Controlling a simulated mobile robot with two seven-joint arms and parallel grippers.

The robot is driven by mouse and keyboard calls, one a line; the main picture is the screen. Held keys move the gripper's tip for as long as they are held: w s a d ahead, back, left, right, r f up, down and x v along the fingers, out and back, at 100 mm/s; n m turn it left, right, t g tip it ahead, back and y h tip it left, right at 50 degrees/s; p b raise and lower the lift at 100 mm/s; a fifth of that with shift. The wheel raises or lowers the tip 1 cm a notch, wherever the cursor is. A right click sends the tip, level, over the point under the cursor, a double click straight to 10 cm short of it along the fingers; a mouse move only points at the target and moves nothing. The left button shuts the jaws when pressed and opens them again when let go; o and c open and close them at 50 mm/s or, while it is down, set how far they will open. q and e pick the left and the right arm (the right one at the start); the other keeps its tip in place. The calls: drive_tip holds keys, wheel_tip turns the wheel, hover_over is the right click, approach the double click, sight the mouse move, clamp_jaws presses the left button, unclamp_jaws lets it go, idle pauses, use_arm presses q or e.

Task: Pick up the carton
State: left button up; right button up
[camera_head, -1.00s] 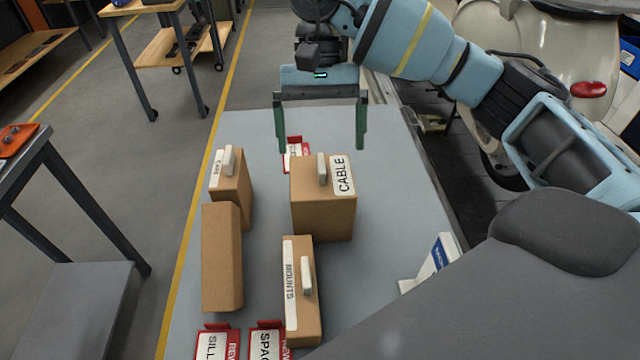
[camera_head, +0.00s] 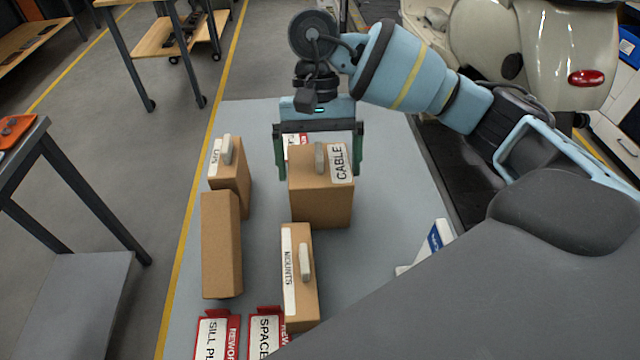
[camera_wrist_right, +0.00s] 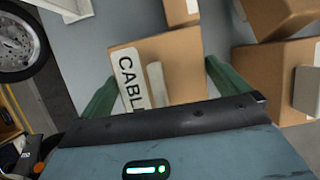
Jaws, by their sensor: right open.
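Several brown cartons stand on a grey surface; the task does not say which one is meant. The CABLE carton (camera_head: 321,205) has a white label and a pale handle block on top, and it also shows in the right wrist view (camera_wrist_right: 185,50). My right gripper (camera_head: 318,172) is open above and around the CABLE carton, with one green finger at each side. In the right wrist view its fingers (camera_wrist_right: 160,88) flank the carton; I cannot tell whether they touch it. My left gripper is not in view.
Nearby are the MOUNTS carton (camera_head: 301,290), a plain tall carton (camera_head: 218,245) and a CAPS carton (camera_head: 236,185). Red and white bins (camera_head: 217,335) labelled REWORK stand at the front. A white-and-blue item (camera_head: 432,243) lies right. Surface right of the CABLE carton is clear.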

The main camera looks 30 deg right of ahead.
drive_tip(key=shift+s+a+f, duration=0.1)
drive_tip(key=shift+s+f, duration=0.15)
drive_tip(key=shift+f, duration=0.4)
drive_tip(key=c, duration=1.1)
drive_tip(key=shift+r, duration=0.15)
